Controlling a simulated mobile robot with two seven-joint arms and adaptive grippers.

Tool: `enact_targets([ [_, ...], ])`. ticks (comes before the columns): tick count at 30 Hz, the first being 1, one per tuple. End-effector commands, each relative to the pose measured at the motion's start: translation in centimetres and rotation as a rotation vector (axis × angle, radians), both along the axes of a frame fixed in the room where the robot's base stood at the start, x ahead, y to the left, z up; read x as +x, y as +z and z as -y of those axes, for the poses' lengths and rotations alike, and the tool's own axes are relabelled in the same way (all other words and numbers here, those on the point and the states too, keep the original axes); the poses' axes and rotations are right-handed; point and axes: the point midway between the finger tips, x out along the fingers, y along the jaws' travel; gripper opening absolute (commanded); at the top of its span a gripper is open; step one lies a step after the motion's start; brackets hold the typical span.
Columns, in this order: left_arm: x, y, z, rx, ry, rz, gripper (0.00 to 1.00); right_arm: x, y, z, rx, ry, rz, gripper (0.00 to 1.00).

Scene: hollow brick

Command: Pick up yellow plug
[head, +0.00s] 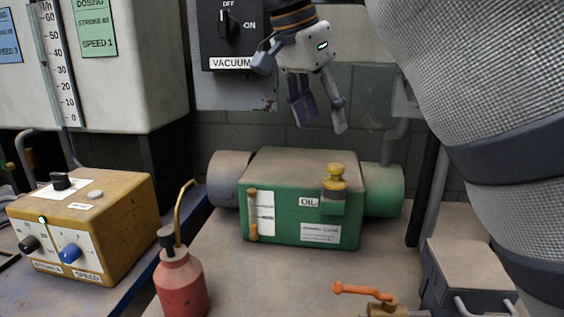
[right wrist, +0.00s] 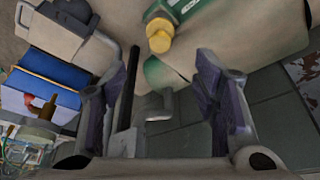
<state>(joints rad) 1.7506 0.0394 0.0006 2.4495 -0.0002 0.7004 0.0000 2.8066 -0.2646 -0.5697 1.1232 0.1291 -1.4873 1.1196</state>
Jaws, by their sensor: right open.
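The yellow plug (head: 335,178) sits upright on a small green filler neck at the right front of the green oil housing (head: 275,225). In the right wrist view the yellow plug (right wrist: 160,36) shows at the top middle, beyond the fingertips. My right gripper (head: 318,118) is open and empty, hanging above and behind the housing, apart from the plug. Its two fingers frame the lower middle of the right wrist view (right wrist: 163,85). My left gripper is in neither view.
A red oil can (head: 181,285) with a bent spout stands front left of the housing. A yellow control box (head: 85,225) is at the left. An orange-handled valve (head: 365,291) is at the front right, beside a dark toolbox (head: 470,275). The vacuum switch panel (head: 232,40) is behind my gripper.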

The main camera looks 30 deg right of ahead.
Motion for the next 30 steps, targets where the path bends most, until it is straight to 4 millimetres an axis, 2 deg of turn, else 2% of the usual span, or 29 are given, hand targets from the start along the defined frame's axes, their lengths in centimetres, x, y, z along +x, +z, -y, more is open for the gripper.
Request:
enact_targets([
  [3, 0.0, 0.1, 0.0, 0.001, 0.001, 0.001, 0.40, 0.0, -0.4, 0.2, 0.000, -0.001, 0.001, 0.55],
  [9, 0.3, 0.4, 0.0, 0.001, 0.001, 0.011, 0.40, 0.0, -4.5, 1.9, 0.001, -0.002, 0.000, 0.55],
  [14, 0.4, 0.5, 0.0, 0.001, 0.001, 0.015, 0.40, 0.2, -6.5, 2.7, 0.001, -0.001, 0.001, 0.55],
  [21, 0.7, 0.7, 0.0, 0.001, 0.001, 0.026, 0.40, 0.6, -10.5, 4.2, 0.000, 0.000, 0.002, 0.55],
  [29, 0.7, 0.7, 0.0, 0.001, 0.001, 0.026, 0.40, 0.6, -11.1, 4.5, -0.001, 0.001, 0.004, 0.55],
  [30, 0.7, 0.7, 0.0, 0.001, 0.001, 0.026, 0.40, 0.6, -11.1, 4.5, 0.000, 0.001, 0.004, 0.48],
])
